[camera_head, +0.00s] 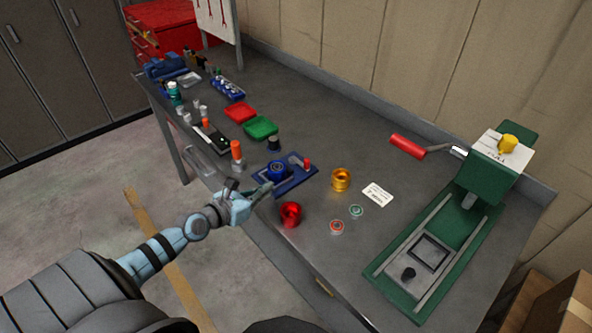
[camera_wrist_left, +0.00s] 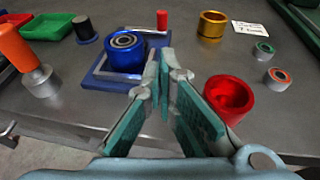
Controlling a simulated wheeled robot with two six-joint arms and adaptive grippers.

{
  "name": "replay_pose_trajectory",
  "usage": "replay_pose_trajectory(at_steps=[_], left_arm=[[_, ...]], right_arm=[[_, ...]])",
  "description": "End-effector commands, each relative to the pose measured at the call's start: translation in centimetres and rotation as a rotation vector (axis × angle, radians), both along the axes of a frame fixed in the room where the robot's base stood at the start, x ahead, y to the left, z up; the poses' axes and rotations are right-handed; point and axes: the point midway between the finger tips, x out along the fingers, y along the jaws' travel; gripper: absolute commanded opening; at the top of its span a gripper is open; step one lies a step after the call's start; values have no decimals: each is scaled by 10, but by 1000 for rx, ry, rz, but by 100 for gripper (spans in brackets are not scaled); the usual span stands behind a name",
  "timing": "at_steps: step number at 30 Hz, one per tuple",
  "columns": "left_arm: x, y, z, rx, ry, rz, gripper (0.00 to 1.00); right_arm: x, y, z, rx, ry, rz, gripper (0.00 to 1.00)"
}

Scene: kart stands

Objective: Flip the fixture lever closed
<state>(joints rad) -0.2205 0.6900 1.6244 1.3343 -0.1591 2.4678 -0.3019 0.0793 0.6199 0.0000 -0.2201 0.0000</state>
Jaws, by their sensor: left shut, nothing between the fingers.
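The blue fixture (camera_head: 290,184) lies flat near the table's front edge. A blue ring-shaped part with a metal bearing in its middle (camera_head: 277,170) sits on it; both also show in the left wrist view. The fixture's lever has a red grip (camera_head: 307,163), which stands upright at the fixture's far right corner; in the wrist view the red grip (camera_wrist_left: 162,20) shows at the end of a grey bar. My left gripper (camera_head: 262,189) is shut and empty at the fixture's near side. Its fingertips (camera_wrist_left: 165,68) overlap the fixture in the wrist view; contact cannot be told. My right gripper is not in view.
A red cup (camera_head: 291,214) is close to the right of my left gripper. A gold ring (camera_head: 341,179) stands beyond it. An orange-topped part (camera_head: 236,151) stands at the left. A green press (camera_head: 430,255) with a red-handled lever occupies the right.

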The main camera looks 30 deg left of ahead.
Motion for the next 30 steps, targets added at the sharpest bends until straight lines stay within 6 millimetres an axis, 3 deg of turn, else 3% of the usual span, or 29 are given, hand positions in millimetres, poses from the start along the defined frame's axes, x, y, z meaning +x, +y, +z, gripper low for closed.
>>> replay_pose_trajectory(at_steps=[5, 17, 21, 30], left_arm=[[15, -2, -6, -1, -3, 2, 0], [94, -13, -34, -3, -3, 1, 0], [118, -16, -32, 0, -3, 0, 0], [134, -18, -30, 1, 0, 0, 0]], right_arm=[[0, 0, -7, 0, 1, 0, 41], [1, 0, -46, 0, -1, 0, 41], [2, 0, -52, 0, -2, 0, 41], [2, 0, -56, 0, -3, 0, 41]])
